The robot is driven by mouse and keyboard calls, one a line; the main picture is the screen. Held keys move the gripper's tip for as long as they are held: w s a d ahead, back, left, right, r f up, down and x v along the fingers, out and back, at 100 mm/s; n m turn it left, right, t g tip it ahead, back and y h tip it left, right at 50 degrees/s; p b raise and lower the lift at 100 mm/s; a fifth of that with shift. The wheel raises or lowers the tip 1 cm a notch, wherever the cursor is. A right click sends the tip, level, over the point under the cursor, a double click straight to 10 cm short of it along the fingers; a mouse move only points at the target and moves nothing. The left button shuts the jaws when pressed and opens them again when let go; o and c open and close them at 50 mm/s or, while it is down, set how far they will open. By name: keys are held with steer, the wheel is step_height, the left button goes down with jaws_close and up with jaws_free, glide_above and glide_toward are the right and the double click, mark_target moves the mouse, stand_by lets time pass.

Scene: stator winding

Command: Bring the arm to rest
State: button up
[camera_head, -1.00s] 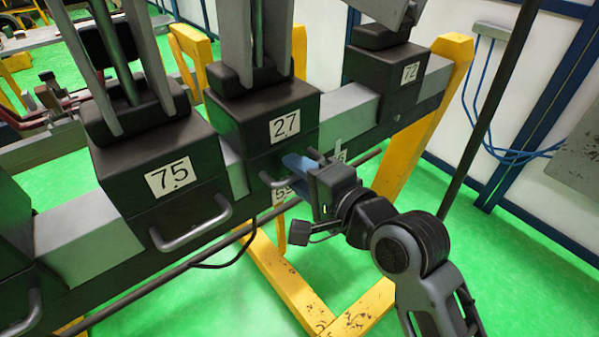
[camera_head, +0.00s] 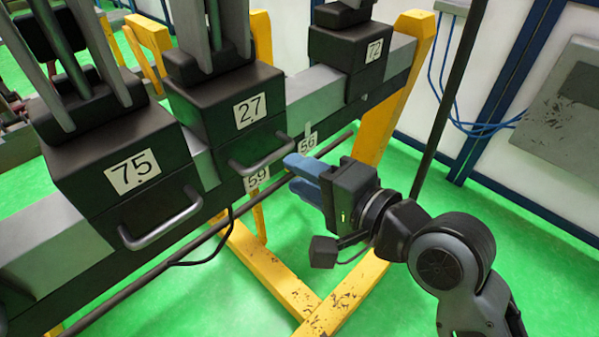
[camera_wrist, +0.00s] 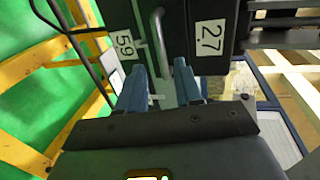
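My gripper (camera_head: 290,170) has blue fingers and is open and empty, with a clear gap between them. In the head view it is in front of the black box marked 27 (camera_head: 232,108), just right of its metal handle (camera_head: 262,153). The label 59 (camera_wrist: 125,43) also shows there. My arm reaches in from the lower right.
Black boxes marked 75 (camera_head: 133,170) and 72 (camera_head: 345,52) flank box 27 on a grey beam (camera_head: 315,92). A label 56 (camera_head: 308,142) is behind the fingers. Yellow supports (camera_head: 265,265) stand below. Green floor (camera_head: 410,170) is open at the right.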

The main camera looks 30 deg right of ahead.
steer(key=s+d+f+n+h, duration=0.2)
steer(key=s+f+n, duration=0.15)
steer(key=s, duration=0.45)
steer(key=s+d+f+n+h, duration=0.2)
steer(key=s+f, duration=0.3)
steer(key=s, duration=0.3)
steer(key=s+d+r+n, duration=0.1)
steer(key=s+r+n, duration=0.1)
steer(key=s+n, duration=0.7)
steer(key=s, duration=0.5)
steer(key=shift+s+r+h, duration=0.15)
steer(key=shift+s+h, duration=0.05)
steer(key=shift+h, duration=0.2)
